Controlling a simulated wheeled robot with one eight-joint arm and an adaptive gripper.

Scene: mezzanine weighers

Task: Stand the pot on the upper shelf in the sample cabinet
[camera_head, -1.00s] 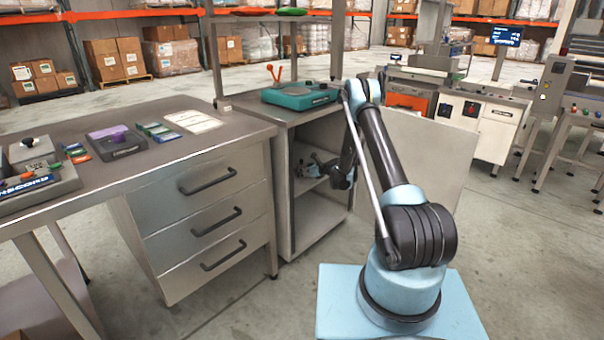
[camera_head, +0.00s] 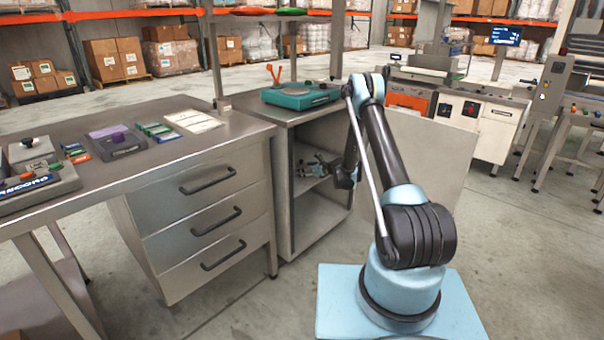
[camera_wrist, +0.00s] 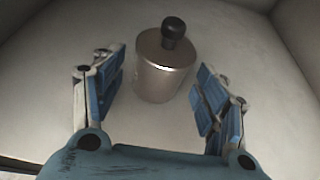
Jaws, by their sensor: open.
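The pot, a metal cylinder with a black knob on top (camera_wrist: 165,68), stands upright on a pale surface in the wrist view. My gripper (camera_wrist: 157,88) is open, with its blue-padded fingers spread on either side of the pot's near part. Gaps show between the pot and both fingers. In the head view my gripper (camera_head: 318,166) is inside the open sample cabinet (camera_head: 284,205), in the upper compartment above the middle shelf (camera_head: 302,187). I cannot make out the pot in the head view.
The cabinet door (camera_head: 425,150) stands open to the right, behind my arm. A teal device (camera_head: 300,96) sits on the cabinet top. A bench with drawers (camera_head: 208,190) adjoins on the left. The cabinet's lower compartment (camera_head: 318,225) looks empty.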

